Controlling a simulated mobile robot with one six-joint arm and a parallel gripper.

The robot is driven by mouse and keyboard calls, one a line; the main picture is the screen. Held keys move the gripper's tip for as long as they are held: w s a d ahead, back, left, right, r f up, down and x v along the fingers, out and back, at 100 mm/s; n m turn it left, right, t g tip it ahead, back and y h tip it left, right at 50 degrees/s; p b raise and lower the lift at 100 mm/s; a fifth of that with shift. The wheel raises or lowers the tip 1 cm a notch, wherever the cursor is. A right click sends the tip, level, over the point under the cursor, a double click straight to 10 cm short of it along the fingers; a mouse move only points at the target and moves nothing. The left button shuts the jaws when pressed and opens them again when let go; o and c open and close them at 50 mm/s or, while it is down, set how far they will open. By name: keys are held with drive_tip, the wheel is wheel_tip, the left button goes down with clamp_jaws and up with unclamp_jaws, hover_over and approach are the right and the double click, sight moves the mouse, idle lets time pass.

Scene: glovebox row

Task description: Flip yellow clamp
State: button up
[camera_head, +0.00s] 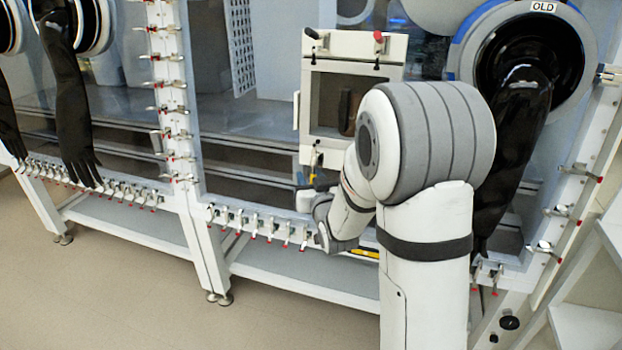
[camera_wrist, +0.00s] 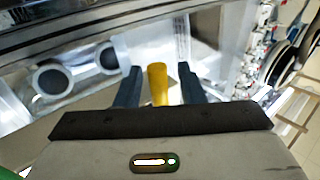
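The yellow clamp's handle (camera_wrist: 158,85) stands upright in the wrist view, between the two dark blue fingers of my gripper (camera_wrist: 159,74). A narrow gap shows on each side of the handle, so my gripper is open around it and not closed on it. In the head view, a small bit of the yellow clamp (camera_head: 312,178) shows below the white framed hatch (camera_head: 310,77). My gripper is there too, mostly hidden by my own wrist and arm. The clamp's base cannot be made out.
The white glovebox frame (camera_head: 181,188) carries several small red-tipped clamps (camera_head: 256,223) along its lower edge. A black glove (camera_head: 507,150) hangs at the right, close to my arm. Open floor (camera_head: 120,280) lies at the lower left.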

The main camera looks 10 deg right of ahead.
drive_tip(key=shift+c, duration=0.5)
clamp_jaws()
